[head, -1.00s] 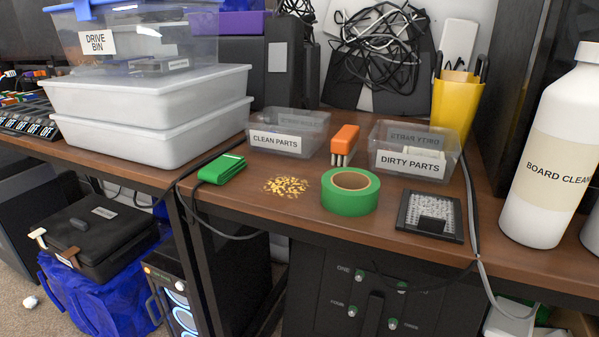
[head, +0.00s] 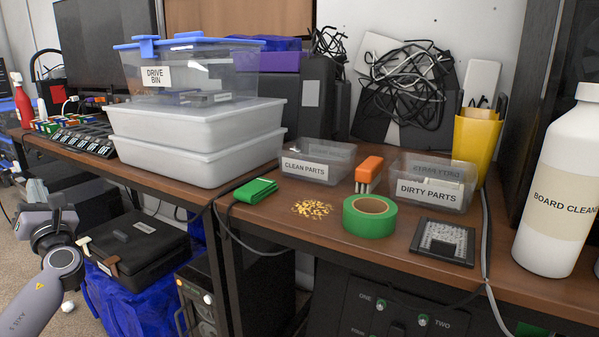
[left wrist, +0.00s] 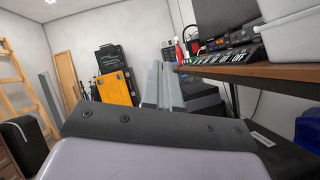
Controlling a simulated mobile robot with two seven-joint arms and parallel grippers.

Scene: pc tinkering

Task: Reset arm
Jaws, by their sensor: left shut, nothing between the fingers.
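My left gripper (head: 37,192) is at the far left of the head view, in front of the desk's left part and apart from everything on it. Its fingers point up and are shut with nothing between them. In the left wrist view the closed grey fingers (left wrist: 162,85) stand upright beside the end of the wooden desk (left wrist: 275,71). My right gripper is in neither view.
The wooden desk (head: 290,215) holds stacked white bins (head: 195,150), clean parts (head: 318,160) and dirty parts (head: 432,183) trays, green tape (head: 369,222) and a white bottle (head: 560,190). A black case (head: 138,245) lies below. Open floor is at the left.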

